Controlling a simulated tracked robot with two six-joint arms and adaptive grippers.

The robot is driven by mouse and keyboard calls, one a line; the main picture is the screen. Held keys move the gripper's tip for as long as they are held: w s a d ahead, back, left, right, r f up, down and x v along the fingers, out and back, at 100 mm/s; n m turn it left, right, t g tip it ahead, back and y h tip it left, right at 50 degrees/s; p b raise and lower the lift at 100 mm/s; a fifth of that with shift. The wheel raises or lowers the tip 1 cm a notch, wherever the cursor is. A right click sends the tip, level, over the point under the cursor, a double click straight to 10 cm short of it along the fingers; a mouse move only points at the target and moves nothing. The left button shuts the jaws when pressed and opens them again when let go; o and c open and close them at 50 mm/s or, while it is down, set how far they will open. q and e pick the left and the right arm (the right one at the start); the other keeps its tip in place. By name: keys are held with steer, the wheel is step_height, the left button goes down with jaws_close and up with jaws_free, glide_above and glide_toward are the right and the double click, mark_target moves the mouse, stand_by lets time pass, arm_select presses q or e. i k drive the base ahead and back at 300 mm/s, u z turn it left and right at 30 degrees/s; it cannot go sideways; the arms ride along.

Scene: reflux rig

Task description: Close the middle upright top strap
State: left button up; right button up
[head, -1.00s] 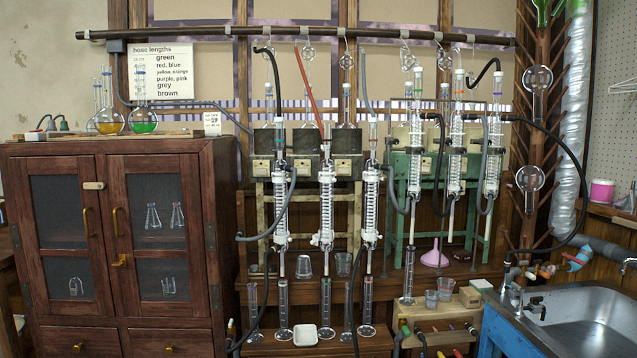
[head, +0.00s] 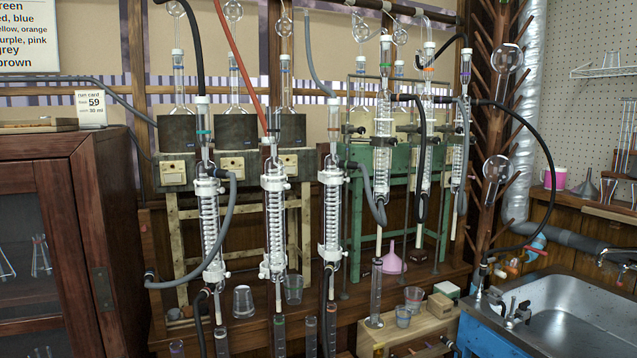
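Three glass condensers with white coils stand upright in a front row: a left one (head: 210,225), a middle one (head: 274,228) and a right one (head: 330,222). The middle one has a red hose (head: 243,70) running up from its top. A white top strap (head: 273,182) sits around its upper part, with a small piece sticking out at the side. I cannot tell whether this strap is open or closed. A white lower strap (head: 271,270) sits near its bottom end. Neither of my grippers is in view.
A grey hose (head: 225,250) loops beside the left condenser. Several more condensers stand behind to the right, with a black hose (head: 550,170) arching to the sink (head: 580,310). A wooden cabinet (head: 85,190) fills the left. Beakers (head: 293,288) stand on the bench behind the condensers.

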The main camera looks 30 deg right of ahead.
mark_target(269, 186)
steer(key=z, duration=0.5)
steer(key=i, duration=1)
steer(key=z, duration=0.9)
steer(key=k, duration=0.65)
steer(key=z, duration=0.15)
steer(key=i, duration=0.75)
steer(key=u, duration=0.1)
